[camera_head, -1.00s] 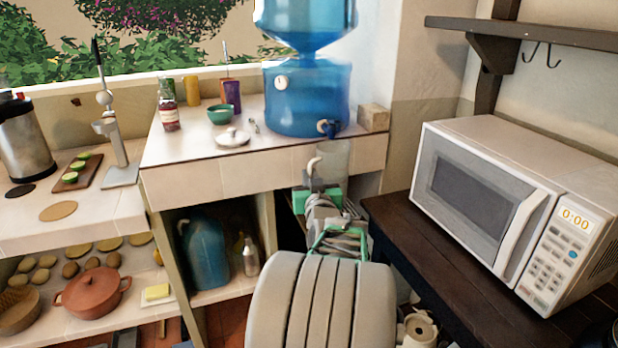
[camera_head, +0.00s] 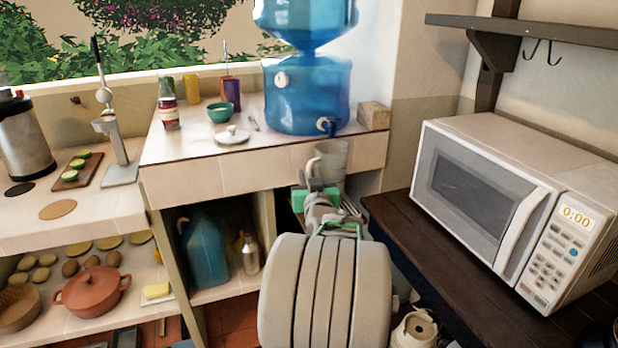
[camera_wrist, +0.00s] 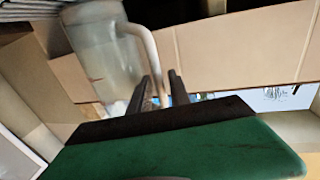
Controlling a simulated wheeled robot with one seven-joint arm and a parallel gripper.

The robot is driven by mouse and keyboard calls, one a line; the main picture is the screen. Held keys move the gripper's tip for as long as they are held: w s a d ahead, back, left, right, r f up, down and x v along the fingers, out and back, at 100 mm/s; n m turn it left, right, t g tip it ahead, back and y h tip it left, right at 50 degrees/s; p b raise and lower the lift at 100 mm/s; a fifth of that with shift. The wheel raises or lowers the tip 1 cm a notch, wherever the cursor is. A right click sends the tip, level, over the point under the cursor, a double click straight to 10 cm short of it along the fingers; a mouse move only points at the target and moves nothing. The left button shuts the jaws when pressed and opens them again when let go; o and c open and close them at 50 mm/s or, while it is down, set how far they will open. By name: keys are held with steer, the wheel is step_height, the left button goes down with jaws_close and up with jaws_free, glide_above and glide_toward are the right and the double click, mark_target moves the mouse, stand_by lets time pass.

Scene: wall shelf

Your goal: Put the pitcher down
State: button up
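The translucent grey pitcher (camera_head: 332,160) is upright in the head view, in front of the tiled counter's front face and below the blue dispenser's tap. Its pale handle (camera_head: 311,170) is on the left side. In the wrist view, the pitcher (camera_wrist: 100,60) is at upper left, with its handle (camera_wrist: 147,48) curving down between the two dark fingers. My gripper (camera_wrist: 164,92) is closed around the lower handle. In the head view, my gripper (camera_head: 316,190) is partly hidden by its own green body and my arm. The pitcher's base is hidden there.
The tiled counter (camera_head: 200,180) holds the blue water dispenser (camera_head: 306,95), a white lid (camera_head: 232,136), a green bowl (camera_head: 221,112) and a wooden block (camera_head: 373,115). A microwave (camera_head: 500,210) fills much of the dark table (camera_head: 420,245) at right. The counter's front left is clear.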

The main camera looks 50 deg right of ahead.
steer(key=shift+o, duration=0.7)
steer(key=shift+r+p, duration=0.3)
steer(key=shift+p, duration=0.1)
steer(key=b+v, duration=0.1)
steer(key=v, duration=1)
steer(key=w+a+f+n+g+y, duration=0.1)
steer(key=w+a+f+n+y, duration=0.2)
steer(key=a, duration=0.5)
steer(key=w+a+f+n+g+y, duration=0.1)
steer(key=w+a+f+y, duration=0.3)
steer(key=a, duration=0.4)
steer(key=w+a+f+n+g+y, duration=0.25)
steer(key=a+f, duration=0.25)
steer(key=a, duration=0.3)
steer(key=s+a+f+n+g+y, duration=0.1)
steer(key=s+a+f+g, duration=0.1)
steer(key=s+a, duration=0.4)
steer(key=s+a+f+n+g+y, duration=0.1)
steer(key=s+a+f+g, duration=0.2)
steer(key=s+a, duration=0.3)
steer(key=a+g, duration=0.1)
steer(key=a, duration=0.2)
steer(key=shift+s+f, duration=0.25)
steer(key=shift+s, duration=0.05)
